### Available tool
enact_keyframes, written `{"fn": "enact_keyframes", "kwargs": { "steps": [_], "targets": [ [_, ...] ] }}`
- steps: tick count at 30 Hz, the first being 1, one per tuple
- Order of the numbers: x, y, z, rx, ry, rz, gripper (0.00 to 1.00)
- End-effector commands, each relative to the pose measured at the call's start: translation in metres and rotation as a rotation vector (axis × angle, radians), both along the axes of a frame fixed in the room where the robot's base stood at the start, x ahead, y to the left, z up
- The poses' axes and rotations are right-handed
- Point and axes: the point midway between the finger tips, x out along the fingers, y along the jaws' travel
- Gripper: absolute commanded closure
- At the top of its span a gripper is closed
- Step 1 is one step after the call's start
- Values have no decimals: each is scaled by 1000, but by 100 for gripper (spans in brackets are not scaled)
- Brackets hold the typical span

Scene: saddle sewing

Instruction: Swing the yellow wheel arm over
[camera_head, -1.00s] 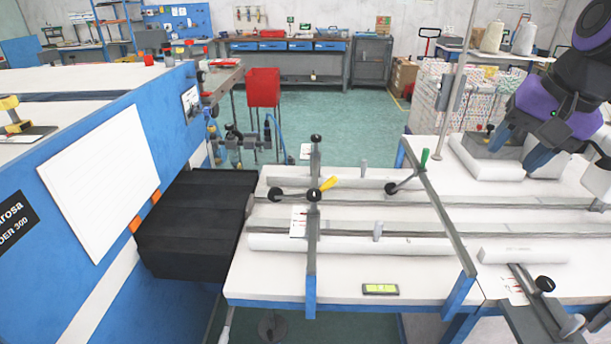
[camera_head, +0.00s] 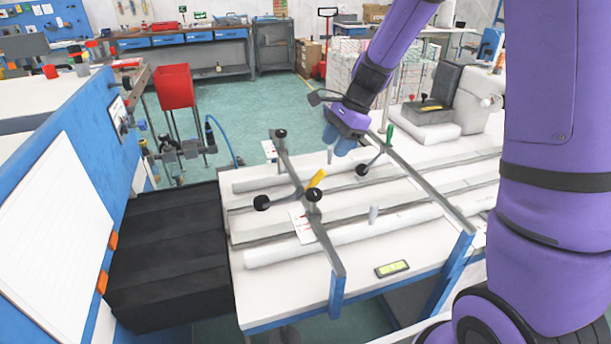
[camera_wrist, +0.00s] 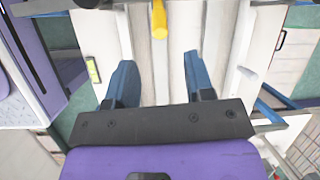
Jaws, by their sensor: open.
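The yellow wheel arm (camera_head: 316,179) is a short yellow handle by the black knobs of the near grey crossbar (camera_head: 300,198) on the white table. It points up and to the right in the head view. In the wrist view the yellow handle (camera_wrist: 159,22) shows at the top, ahead of and between my fingers, apart from them. My gripper (camera_head: 340,140) has blue fingers and hangs over the table, behind and right of the yellow arm. In the wrist view my gripper (camera_wrist: 160,62) is open and empty.
A second crossbar with a green handle (camera_head: 389,134) and a black knob (camera_head: 362,169) stands right of my gripper. White rollers (camera_head: 300,248) and rails run along the table. A level (camera_head: 391,268) lies near the front edge. A black bellows (camera_head: 170,260) is left.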

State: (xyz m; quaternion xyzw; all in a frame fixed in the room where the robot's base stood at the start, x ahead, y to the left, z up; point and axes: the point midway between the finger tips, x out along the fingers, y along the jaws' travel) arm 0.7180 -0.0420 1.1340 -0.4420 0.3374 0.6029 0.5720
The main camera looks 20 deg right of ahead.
Motion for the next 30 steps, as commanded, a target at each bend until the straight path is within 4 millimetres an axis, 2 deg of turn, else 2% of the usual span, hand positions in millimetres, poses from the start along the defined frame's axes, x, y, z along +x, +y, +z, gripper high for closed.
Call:
{"fn": "enact_keyframes", "kwargs": {
  "steps": [5, 12, 18, 24, 30],
  "targets": [
    [0, 8, -18, 0, 3, 3, 51],
    [2, 24, -57, -1, 4, 3, 51],
    [4, 35, -83, 0, 2, 2, 51],
    [4, 41, -96, 0, -1, 4, 51],
    [4, 42, -97, -1, -1, 3, 51]
  ]
}}
